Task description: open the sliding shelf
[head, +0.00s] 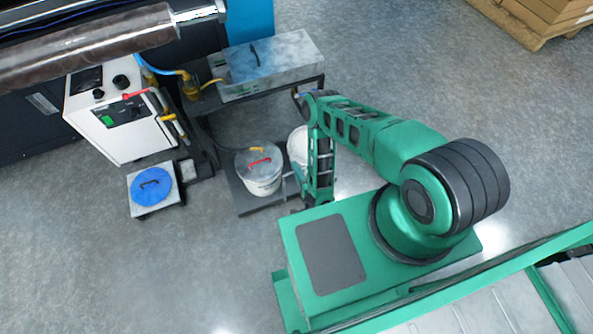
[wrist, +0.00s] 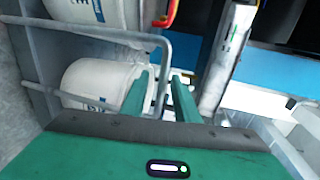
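The sliding shelf (head: 243,196) is a low dark platform under the bench, carrying white lidded buckets. In the wrist view, its grey bar handle (wrist: 110,32) is a bent loop standing out from the shelf's edge. My gripper (wrist: 162,78) has two green fingers pointing at the shelf. They are apart, with the upright part of the handle showing in the gap between them. I see clear space beside the bar, so the fingers do not look closed on it. In the head view my arm hides the gripper and most of the handle.
One bucket (head: 260,174) has a red-handled lid; another white bucket (head: 298,145) stands behind my arm. A grey box (head: 265,65) lies on the bench above. A white control cabinet (head: 125,115) and a blue-lidded container (head: 152,187) are at left. The floor in front is free.

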